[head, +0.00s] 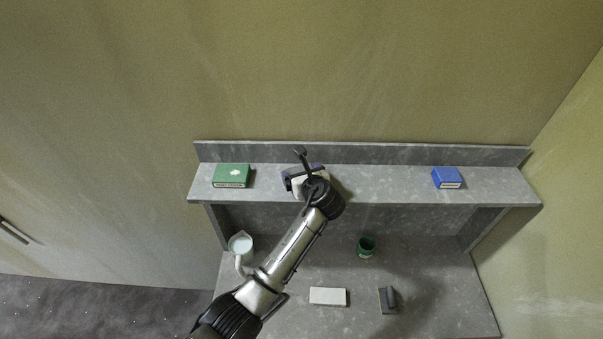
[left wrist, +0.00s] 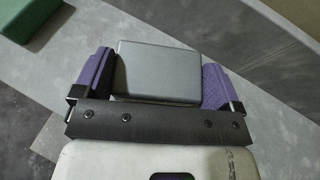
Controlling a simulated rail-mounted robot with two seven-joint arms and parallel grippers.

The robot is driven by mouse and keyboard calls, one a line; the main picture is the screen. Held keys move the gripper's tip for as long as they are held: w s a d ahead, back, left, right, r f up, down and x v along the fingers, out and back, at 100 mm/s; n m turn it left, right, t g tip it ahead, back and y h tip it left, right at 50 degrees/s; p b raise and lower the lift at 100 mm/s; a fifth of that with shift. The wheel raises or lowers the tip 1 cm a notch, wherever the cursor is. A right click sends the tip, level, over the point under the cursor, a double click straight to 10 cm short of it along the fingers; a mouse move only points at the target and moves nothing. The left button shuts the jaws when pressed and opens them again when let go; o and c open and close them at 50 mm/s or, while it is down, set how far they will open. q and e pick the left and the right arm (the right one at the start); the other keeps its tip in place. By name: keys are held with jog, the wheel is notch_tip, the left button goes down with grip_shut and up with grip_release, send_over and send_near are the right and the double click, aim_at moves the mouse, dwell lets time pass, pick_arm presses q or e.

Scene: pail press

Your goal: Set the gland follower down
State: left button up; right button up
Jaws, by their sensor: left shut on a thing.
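A smooth grey block with bevelled edges, which I take to be the gland follower (left wrist: 157,68), sits between the purple fingers of my left gripper (left wrist: 155,75) in the left wrist view. The gripper is shut on it. In the head view my left gripper (head: 302,174) is over the raised grey shelf, between a green box and a blue box. The hand and wrist hide the block there. I cannot tell whether the block touches the shelf. My right gripper is not in view.
The green box (head: 231,175) and the blue box (head: 447,178) stand on the raised shelf (head: 385,183), with free room between. On the bench below are a white jug (head: 240,243), a green cup (head: 366,246), a pale block (head: 328,296) and a dark handled tool (head: 388,299).

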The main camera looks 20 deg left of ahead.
pick_arm(q)
jog(key=o, duration=0.9)
jog(key=shift+f, duration=0.1)
jog(key=shift+c, duration=0.2)
jog(key=b+v, duration=0.1)
jog(key=v, duration=1.1)
jog(key=shift+b, duration=0.4)
